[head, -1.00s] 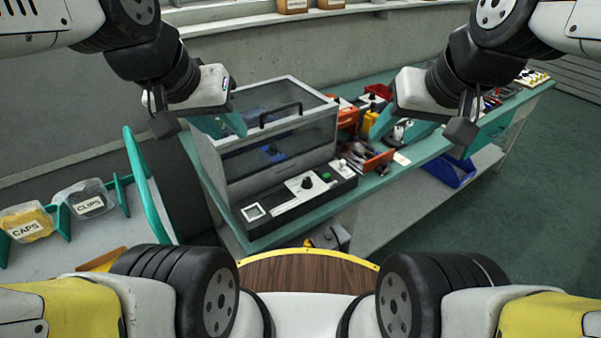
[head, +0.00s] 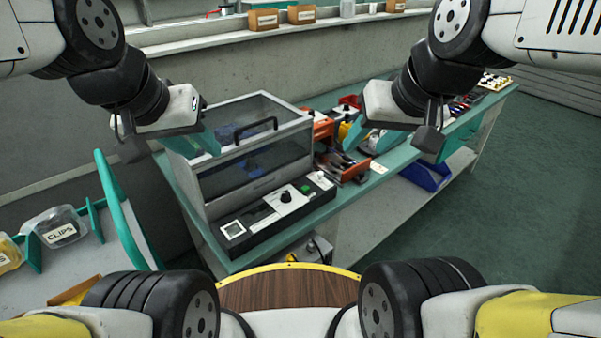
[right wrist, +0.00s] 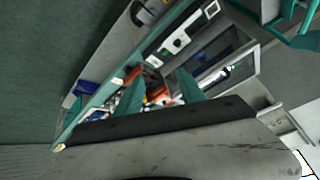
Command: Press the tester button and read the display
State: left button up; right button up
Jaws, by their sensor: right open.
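The tester (head: 256,219) is a long dark and white control panel at the front of a grey, clear-walled box (head: 250,150) on the bench. Its small square display (head: 233,229) is at the left end; any reading is too small to make out. A black knob (head: 285,196) sits toward the right, with a green button (head: 306,189) beyond it. The panel also shows in the right wrist view (right wrist: 178,44). My left gripper (head: 200,142) is over the box's left side, its jaw gap unclear. My right gripper (head: 396,142) is open and empty, right of the tester; its spread fingers show in the wrist view (right wrist: 160,93).
The green bench (head: 375,187) runs to the upper right. A clips bag (head: 55,232) lies at the left. Green floor is open at the right.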

grip_shut()
dwell(1.9)
